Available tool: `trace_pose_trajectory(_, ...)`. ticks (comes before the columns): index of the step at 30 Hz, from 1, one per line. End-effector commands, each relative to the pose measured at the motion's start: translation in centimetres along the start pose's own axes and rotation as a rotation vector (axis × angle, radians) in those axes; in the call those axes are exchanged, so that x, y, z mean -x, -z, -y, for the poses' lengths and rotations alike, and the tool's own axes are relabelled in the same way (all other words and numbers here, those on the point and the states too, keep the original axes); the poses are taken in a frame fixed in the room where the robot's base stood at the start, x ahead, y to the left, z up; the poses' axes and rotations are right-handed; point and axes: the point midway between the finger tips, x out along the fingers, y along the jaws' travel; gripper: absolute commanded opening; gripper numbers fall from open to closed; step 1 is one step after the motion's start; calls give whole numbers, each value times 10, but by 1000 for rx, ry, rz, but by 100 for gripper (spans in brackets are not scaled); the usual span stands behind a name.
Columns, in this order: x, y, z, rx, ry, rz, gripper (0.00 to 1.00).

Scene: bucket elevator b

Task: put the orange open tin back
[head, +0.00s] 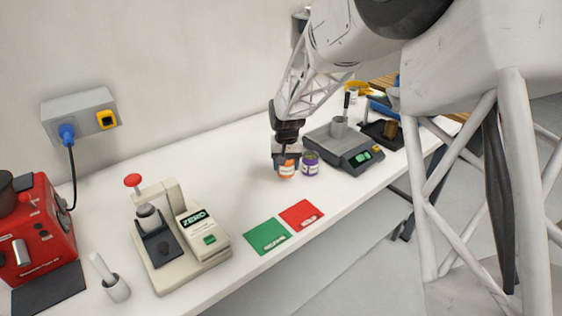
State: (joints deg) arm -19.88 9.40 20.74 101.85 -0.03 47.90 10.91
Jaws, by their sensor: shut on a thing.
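The orange open tin (286,172) stands at the middle of the white table, small in the head view. My gripper (286,160) points down over it and is shut on it, hiding its upper part. Whether the tin touches the table is hard to tell. A purple tin (310,163) stands close to the right of the orange one.
A green card (267,237) and a red card (301,214) lie at the front edge. A white ZERO device (203,240) and a red machine (38,230) stand left. Table behind the cards is clear.

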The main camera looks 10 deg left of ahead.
Motion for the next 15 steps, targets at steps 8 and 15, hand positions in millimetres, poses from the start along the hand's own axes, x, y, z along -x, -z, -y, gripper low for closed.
trace_pose_trajectory(8, -4, 36, 7, 0, 0, 1, 16)
trace_pose_trajectory(15, -6, 63, 12, 0, 0, -1, 16)
